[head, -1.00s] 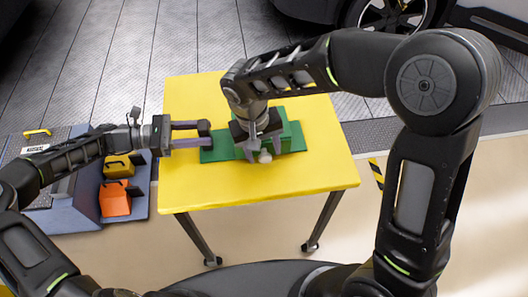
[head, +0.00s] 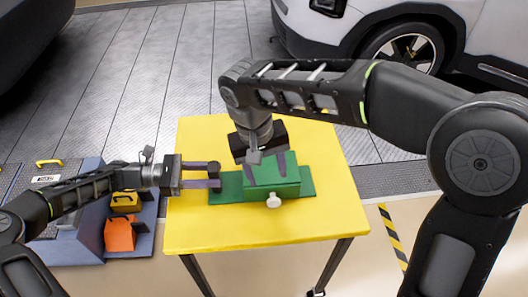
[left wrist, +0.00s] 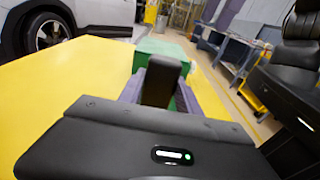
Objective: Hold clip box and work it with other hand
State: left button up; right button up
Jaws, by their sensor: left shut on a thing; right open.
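The green clip box (head: 291,189) stands on the yellow table, with a flat green plate or base reaching out to its left and right. A white knob (head: 274,201) sticks out of its near side. My left gripper (head: 215,176) is shut on the left end of the clip box's base. In the left wrist view the box (left wrist: 163,47) shows beyond the gripper, partly hidden by a dark finger. My right gripper (head: 265,170) is open, pointing down over the box and behind the knob. Its fingers cover part of the box; I cannot tell whether they touch it.
The yellow table (head: 210,227) is mostly bare around the box. Left of it, a low blue stand holds an orange case (head: 120,235) and a yellow case (head: 126,202). A white car (head: 360,22) stands behind.

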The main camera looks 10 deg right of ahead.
pick_arm(q)
jog(key=o, duration=1.3)
jog(key=shift+c, duration=0.2)
jog(key=shift+a, duration=0.1)
jog(key=a, duration=0.8)
jog(key=a+r, duration=0.1)
jog(key=a, duration=0.2)
jog(key=shift+a+r, duration=0.1)
jog(key=shift+a, duration=0.3)
